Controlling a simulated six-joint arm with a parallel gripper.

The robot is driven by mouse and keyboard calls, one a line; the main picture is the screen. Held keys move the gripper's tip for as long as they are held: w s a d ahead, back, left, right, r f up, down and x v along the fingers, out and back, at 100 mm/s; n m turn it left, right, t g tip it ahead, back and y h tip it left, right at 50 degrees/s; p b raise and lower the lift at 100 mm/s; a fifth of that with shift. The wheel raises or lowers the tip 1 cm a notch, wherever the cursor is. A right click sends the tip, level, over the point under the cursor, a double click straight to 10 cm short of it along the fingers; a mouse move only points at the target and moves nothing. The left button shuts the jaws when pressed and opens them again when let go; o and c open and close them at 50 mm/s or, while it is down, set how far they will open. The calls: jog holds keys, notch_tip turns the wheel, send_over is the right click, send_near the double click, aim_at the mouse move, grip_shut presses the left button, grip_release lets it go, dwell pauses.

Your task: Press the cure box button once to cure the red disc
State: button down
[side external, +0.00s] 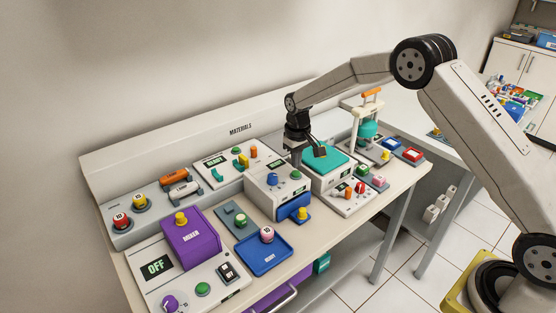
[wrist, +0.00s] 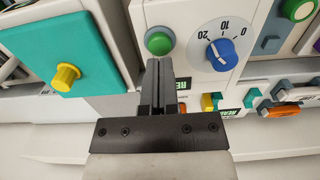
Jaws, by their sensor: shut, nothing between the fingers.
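The likely cure box is a white box (side external: 265,190) at the middle of the bench, with a blue dial, a small display and a blue drawer (side external: 293,207) at its front. Its green button (side external: 296,175) also shows in the wrist view (wrist: 159,41), left of the blue dial (wrist: 220,54) marked 0, 10, 20. My gripper (side external: 297,163) is shut and empty, pointing down over the box top. In the wrist view its fingertips (wrist: 158,66) are just short of the button; contact cannot be told. I cannot make out a red disc in or on the box.
A teal-lidded box (side external: 325,160) with a yellow knob stands close on the right. A purple mixer (side external: 187,238) and a blue tray (side external: 263,255) stand at front left. A white press frame (side external: 366,120) rises behind right. The space above the front bench is clear.

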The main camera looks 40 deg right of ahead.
jog(key=shift+f, duration=1.35)
dwell(0.6)
jog(key=shift+r, duration=3.55)
jog(key=s+a+r+t, duration=0.1)
jog(key=s, duration=1.3)
jog(key=s+a+r+t, duration=0.1)
jog(key=s+a, duration=0.1)
jog(key=s, duration=1.2)
jog(key=shift+t, duration=0.3)
jog(key=shift+w, duration=0.1)
